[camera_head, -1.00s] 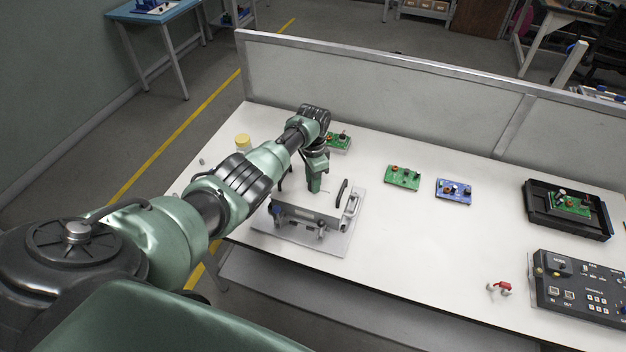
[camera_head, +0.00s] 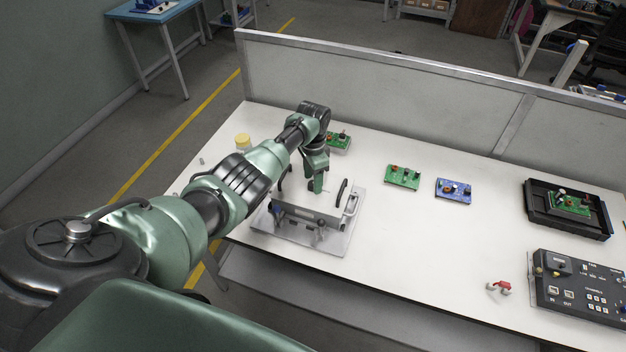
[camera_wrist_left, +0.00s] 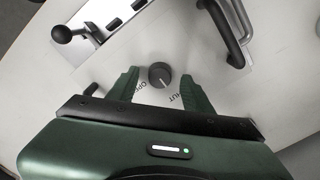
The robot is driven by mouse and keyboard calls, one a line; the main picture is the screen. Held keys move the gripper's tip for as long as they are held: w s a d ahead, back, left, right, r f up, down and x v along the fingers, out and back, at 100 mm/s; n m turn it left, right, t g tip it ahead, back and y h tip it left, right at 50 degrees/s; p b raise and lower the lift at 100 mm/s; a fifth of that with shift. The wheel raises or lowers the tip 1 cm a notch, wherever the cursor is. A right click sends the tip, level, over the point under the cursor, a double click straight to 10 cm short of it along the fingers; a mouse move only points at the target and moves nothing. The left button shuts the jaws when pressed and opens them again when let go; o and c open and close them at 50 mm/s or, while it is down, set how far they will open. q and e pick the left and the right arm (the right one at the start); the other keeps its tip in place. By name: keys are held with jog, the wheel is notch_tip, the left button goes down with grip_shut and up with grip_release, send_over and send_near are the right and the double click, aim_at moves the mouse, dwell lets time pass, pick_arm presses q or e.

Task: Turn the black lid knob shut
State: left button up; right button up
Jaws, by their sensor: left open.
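The black lid knob (camera_wrist_left: 160,75) shows in the left wrist view on a pale lid, with lettering beside it that seems to read OPEN and SHUT. A light pointer line runs on the knob. My left gripper (camera_wrist_left: 160,88) is open, with one green finger on each side of the knob and a gap on both sides. In the head view my left gripper (camera_head: 317,186) points down over the grey box fixture (camera_head: 305,212), and it hides the knob there. My right gripper is not in view.
A black handle (camera_head: 342,189) stands on the lid's right side. Green circuit boards (camera_head: 403,177) and a blue board (camera_head: 454,191) lie to the right. A black tray (camera_head: 568,209), a control panel (camera_head: 582,287) and a yellow cylinder (camera_head: 243,142) are also on the white table.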

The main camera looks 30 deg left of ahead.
pick_arm(q)
notch_tip(320, 180, up, 7)
jog(key=shift+r, duration=0.1)
dwell(0.3)
dwell(0.4)
